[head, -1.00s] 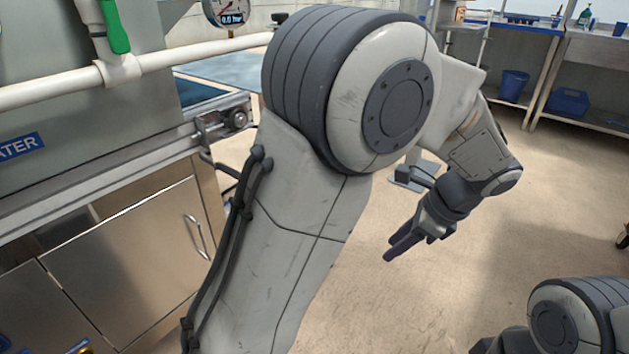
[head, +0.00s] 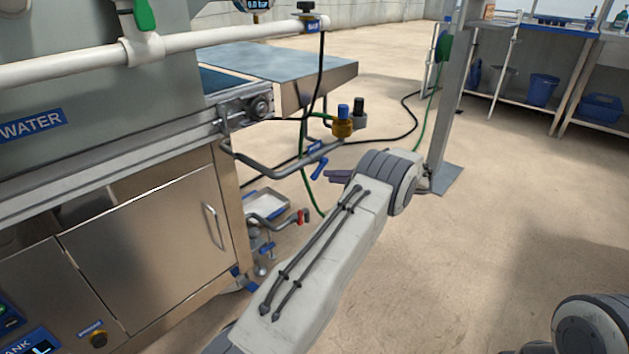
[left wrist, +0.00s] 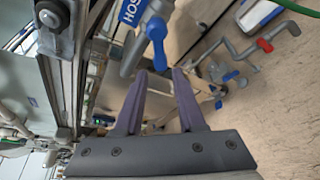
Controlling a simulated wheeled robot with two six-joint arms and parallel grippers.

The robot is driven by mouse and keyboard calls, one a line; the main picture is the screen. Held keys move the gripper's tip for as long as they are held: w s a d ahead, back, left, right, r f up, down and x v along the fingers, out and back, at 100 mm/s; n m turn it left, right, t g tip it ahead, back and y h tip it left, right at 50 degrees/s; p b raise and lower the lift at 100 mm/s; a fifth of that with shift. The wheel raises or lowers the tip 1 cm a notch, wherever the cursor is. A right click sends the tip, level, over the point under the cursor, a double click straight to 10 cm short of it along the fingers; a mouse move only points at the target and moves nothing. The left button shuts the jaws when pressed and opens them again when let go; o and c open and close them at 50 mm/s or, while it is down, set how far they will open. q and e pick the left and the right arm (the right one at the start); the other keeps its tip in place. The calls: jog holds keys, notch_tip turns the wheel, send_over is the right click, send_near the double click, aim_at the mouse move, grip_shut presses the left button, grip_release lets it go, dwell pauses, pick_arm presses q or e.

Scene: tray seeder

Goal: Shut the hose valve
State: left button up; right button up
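The hose valve's blue lever (head: 319,168) hangs at an angle below its grey pipe, under a small blue label (head: 316,146). In the left wrist view the lever (left wrist: 157,42) is close, beside a label reading "HOS" (left wrist: 132,11). My left gripper (left wrist: 159,72) is open and empty, its two purple fingers pointing at the lever. The lever's lower end appears in line with the gap between the fingertips; contact is not clear. In the head view the left gripper (head: 338,177) is small, just right of the lever, and partly hidden by my arm. My right gripper is out of view.
A brass fitting with a blue cap (head: 343,124) stands by the pipe's end. A red-handled valve (head: 303,216) sits lower down near a white tray (head: 268,204). A green lever (head: 144,14) is on the white pipe. Hoses trail over the floor; a post (head: 447,110) stands right.

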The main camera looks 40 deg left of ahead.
aim_at(317, 176)
pick_arm(q)
jog(key=b+x, duration=0.2)
jog(key=x, duration=0.4)
jog(key=shift+d+f, duration=0.1)
jog(key=shift+s+a, duration=0.15)
jog(key=shift+a, duration=0.3)
grip_shut()
